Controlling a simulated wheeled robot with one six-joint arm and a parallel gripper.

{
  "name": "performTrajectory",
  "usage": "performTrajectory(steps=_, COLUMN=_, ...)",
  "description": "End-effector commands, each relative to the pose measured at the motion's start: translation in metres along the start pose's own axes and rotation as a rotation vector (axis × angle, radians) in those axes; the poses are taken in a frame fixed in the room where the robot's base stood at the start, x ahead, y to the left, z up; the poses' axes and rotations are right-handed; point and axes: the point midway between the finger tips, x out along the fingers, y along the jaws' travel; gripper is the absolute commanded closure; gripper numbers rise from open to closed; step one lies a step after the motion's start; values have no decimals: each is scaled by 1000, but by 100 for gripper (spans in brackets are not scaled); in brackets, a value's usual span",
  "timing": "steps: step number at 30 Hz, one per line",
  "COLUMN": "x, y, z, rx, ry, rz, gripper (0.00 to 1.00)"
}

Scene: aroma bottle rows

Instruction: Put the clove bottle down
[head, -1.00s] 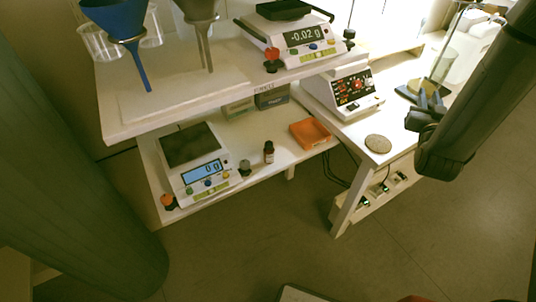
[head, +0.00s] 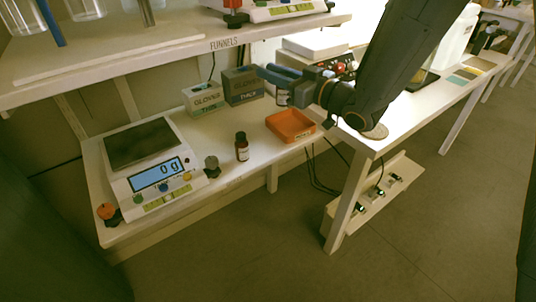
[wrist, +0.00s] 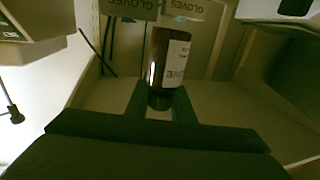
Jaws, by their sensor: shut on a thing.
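My gripper (head: 283,78) is shut on the clove bottle (head: 283,98), a brown bottle with a white label. In the head view it hangs above the shelf near the orange tray, mostly hidden behind the fingers. In the wrist view the clove bottle (wrist: 168,62) stands between the two fingers (wrist: 161,100), with part of its label lettering showing. A second brown bottle (head: 242,147) stands upright on the lower shelf, left of the orange tray (head: 290,126).
A scale (head: 152,168) reading 0 g and a small grey weight (head: 212,166) stand left on the lower shelf (head: 222,183). Two glove boxes (head: 243,85) stand at its back. The upper shelf (head: 190,48) overhangs.

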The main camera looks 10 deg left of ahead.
Motion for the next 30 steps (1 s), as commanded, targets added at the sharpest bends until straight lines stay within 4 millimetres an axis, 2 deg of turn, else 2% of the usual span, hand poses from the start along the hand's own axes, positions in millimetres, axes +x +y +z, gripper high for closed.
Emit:
performTrajectory(steps=1, x=7, y=-11, z=9, rx=-2, ry=2, rz=-45, gripper=100)
performTrajectory(steps=3, x=13, y=-25, z=14, rx=-2, ry=1, rz=-96, gripper=100)
performTrajectory(steps=9, x=20, y=-47, z=20, rx=-1, ry=0, rz=-173, gripper=100)
performTrajectory(steps=11, x=20, y=-49, z=26, rx=2, ry=-1, rz=-179, gripper=100)
performTrajectory(steps=18, x=20, y=-49, z=68, rx=4, ry=-1, rz=-180, gripper=100)
performTrajectory(steps=26, x=20, y=-49, z=87, rx=2, ry=0, rz=-179, gripper=100)
performTrajectory(steps=30, x=20, y=-48, z=107, rx=2, ry=-1, rz=-179, gripper=100)
